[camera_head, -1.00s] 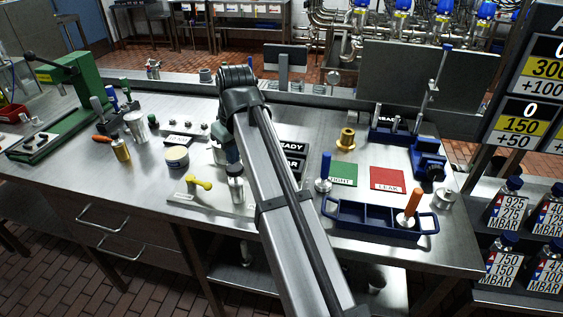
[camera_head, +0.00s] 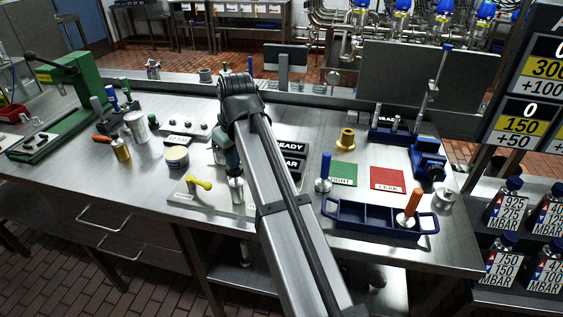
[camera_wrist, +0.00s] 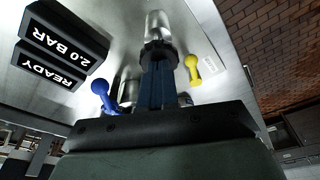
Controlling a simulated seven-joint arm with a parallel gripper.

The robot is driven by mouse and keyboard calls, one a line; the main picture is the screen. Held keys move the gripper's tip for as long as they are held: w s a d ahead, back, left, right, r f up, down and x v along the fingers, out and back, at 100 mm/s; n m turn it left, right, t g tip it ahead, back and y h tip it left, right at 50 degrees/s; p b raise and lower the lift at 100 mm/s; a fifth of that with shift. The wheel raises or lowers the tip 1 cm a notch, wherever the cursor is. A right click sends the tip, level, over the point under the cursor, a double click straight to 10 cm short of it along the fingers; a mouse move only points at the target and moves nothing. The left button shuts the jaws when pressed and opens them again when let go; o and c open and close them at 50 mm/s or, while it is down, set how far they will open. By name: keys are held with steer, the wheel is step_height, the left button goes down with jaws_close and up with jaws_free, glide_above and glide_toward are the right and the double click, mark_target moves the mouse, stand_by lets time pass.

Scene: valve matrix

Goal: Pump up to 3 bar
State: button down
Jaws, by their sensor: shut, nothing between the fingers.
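The steel pump (camera_head: 236,189) stands on a pale base plate (camera_head: 230,208) at the front middle of the bench. In the wrist view the bright pump cylinder (camera_wrist: 158,28) lies right at the fingertips of my gripper (camera_wrist: 160,62). The blue fingers are shut together with nothing between them; whether they touch the pump's dark top is unclear. A yellow lever (camera_head: 200,182) sits on the plate left of the pump. In the wrist view a blue-handled part (camera_wrist: 105,98) is also near. Two black displays read "2.0 BAR" (camera_wrist: 68,40) and "READY" (camera_wrist: 53,66).
To the right are a green mat (camera_head: 343,174), a red mat (camera_head: 388,180) and a blue tray (camera_head: 345,215) holding an orange-handled part (camera_head: 411,207). A blue-handled piece (camera_head: 324,173) stands close to my forearm. A green press (camera_head: 80,90) is at the far left.

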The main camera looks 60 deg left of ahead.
steer(key=shift+f, duration=1.25)
steer(key=shift+r, duration=2.05)
steer(key=shift+r, duration=0.1)
steer(key=shift+r, duration=2.45)
steer(key=c, duration=1.8)
jaws_free()
